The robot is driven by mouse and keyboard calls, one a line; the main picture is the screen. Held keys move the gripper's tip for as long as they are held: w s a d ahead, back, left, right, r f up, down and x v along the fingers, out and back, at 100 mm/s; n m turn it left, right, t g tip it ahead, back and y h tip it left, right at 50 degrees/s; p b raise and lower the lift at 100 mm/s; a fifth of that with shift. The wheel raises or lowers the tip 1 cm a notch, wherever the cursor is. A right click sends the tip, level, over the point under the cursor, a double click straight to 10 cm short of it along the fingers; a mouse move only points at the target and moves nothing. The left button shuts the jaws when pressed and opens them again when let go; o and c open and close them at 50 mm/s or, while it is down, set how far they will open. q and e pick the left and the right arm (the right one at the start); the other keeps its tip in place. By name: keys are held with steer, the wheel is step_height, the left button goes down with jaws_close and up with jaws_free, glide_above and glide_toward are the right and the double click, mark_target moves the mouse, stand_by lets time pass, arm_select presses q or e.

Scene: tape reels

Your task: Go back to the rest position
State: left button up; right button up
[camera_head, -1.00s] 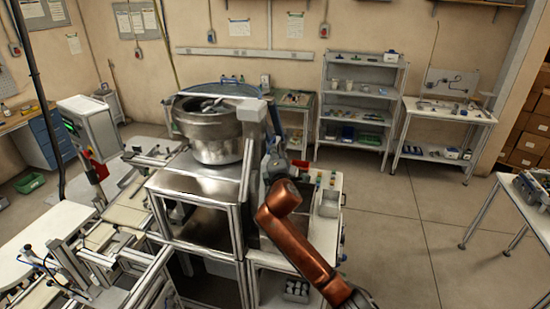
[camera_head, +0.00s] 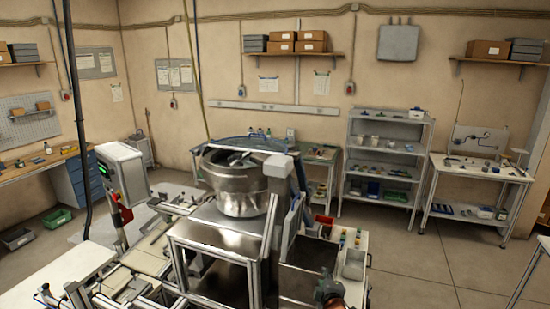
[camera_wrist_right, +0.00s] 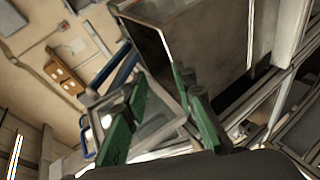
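My right gripper (camera_wrist_right: 160,88) shows in the right wrist view as two green fingers standing apart. I see nothing held between them. Behind the fingers is a grey metal box-like housing, with a light tray-like frame just beyond the fingers. In the head view, only a small dark and copper-coloured piece of my right arm shows at the bottom, in front of the machine bench; the fingers cannot be made out there. My left gripper is in neither view.
A steel bowl feeder (camera_head: 238,180) stands on a metal-framed machine (camera_head: 215,245) close in front. A control panel (camera_head: 122,172) is at its left. Grey shelves (camera_head: 383,160) and a side table (camera_head: 478,172) stand further back. Open floor (camera_head: 410,265) lies to the right.

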steer(key=s+d+f+m+g, duration=0.2)
steer(key=s+d+f+m, duration=0.25)
steer(key=s+f, duration=0.6)
steer(key=s+d+f+m+g, duration=0.3)
steer(key=s+d+f, duration=0.3)
steer(key=s+f, duration=0.5)
steer(key=s+d+f+m+g, duration=0.1)
steer(key=s+d+f+m, duration=0.1)
steer(key=s, duration=0.7)
steer(key=s+d+f+m+g, duration=0.1)
steer(key=s+d+m+g, duration=0.1)
steer(key=s, duration=0.8)
steer(key=s+d+f+m+g, duration=0.1)
steer(key=s+d+f+m, duration=0.15)
steer(key=s, duration=0.65)
step_height(320, 180, down, 38)
steer(key=s+a+f+g+b, duration=0.1)
steer(key=s+g+b, duration=0.15)
steer(key=b, duration=0.65)
steer(key=s+f+b, duration=0.4)
steer(key=s+f, duration=0.6)
steer(key=f, duration=0.2)
steer(key=s+f+b, duration=0.4)
steer(key=s+f, duration=0.5)
steer(key=f, duration=0.4)
steer(key=shift+s+n+g, duration=0.35)
steer(key=shift+s+n, duration=0.05)
